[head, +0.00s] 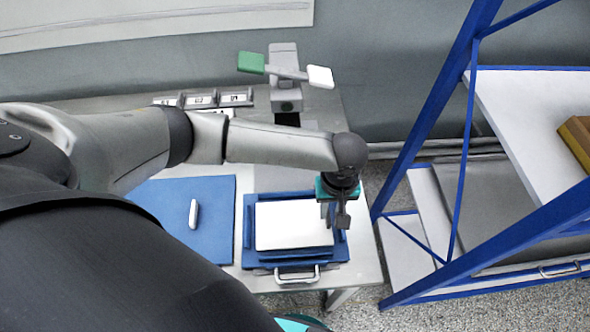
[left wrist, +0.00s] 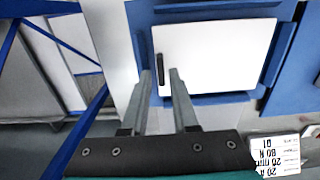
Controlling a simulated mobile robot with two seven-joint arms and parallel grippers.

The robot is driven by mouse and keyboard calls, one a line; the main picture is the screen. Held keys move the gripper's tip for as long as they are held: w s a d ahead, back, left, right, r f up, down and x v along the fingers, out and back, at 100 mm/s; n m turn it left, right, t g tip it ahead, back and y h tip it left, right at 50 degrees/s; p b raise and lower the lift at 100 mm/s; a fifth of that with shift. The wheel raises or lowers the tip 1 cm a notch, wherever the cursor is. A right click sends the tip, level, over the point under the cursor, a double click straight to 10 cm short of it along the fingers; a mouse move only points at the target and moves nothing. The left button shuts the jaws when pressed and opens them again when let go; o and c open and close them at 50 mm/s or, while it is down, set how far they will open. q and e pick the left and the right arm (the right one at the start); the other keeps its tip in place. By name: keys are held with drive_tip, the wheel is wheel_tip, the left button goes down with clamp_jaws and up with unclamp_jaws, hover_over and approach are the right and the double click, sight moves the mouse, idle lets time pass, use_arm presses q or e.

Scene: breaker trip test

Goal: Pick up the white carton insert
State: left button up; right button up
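The white carton insert, as I take it, is the flat white rectangular piece (head: 290,225) lying in a blue tray (head: 248,235) on the table. It also shows in the left wrist view (left wrist: 220,55), with a narrow dark strip near its left edge. My left gripper (head: 337,215) is over the insert's right edge in the head view. In the left wrist view its two fingers (left wrist: 160,72) are apart, with the dark strip between their tips and gaps on both sides. Whether the fingertips touch the insert cannot be told. My right gripper is not in view.
A blue mat (head: 215,195) with a small white object (head: 193,214) lies left of the tray. A stand with green and white paddles (head: 285,75) is behind. A blue-framed shelf (head: 430,110) stands close on the right.

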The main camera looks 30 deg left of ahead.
sight(329, 218)
use_arm(q)
wheel_tip(329, 218, down, 3)
drive_tip(key=shift+f+b, duration=0.2)
drive_tip(key=shift+b, duration=0.1)
clamp_jaws()
